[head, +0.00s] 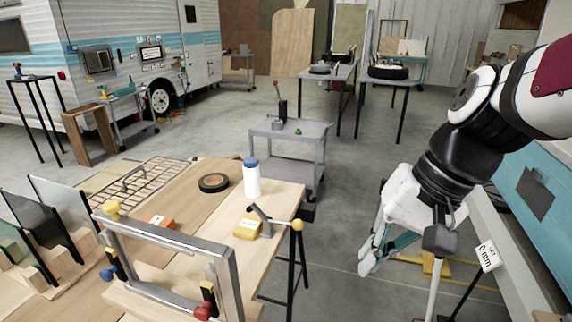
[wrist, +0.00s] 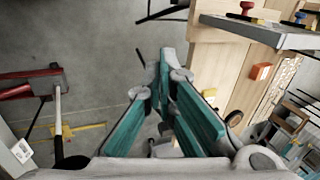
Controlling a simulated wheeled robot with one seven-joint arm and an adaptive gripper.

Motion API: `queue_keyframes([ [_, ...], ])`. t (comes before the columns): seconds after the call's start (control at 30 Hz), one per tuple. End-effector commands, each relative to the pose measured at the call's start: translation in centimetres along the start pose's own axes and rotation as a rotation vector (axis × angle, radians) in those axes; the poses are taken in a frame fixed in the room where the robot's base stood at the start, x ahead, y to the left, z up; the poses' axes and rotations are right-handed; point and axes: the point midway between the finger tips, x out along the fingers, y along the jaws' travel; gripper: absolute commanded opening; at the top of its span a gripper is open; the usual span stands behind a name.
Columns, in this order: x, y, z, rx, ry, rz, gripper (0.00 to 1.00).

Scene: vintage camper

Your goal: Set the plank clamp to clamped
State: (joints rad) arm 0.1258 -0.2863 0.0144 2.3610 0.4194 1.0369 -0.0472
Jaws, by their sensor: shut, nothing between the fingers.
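A metal frame (head: 165,240) at the bench front carries clamps with yellow, blue and red knobs. My gripper (head: 367,266) hangs in free air right of the bench, apart from it, fingers pointing down. In the wrist view its teal fingers (wrist: 172,70) meet at the tips, shut and empty.
A white bottle with a blue cap (head: 252,178) and a dark ring (head: 214,183) stand on the bench. A grey cart (head: 290,130) is behind it. A teal cabinet (head: 535,190) is at the right. The floor between is mostly clear.

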Motion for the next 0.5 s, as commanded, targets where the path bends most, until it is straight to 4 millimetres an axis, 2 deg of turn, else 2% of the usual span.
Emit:
queue_keyframes([
  [0.03,1.0,-0.2,-1.1,0.038,-0.029,-0.027,0.00],
  [0.2,3.7,-1.6,-4.4,0.161,-0.104,-0.134,0.00],
  [0.5,8.8,-2.6,-11.1,0.394,-0.214,-0.326,0.00],
])
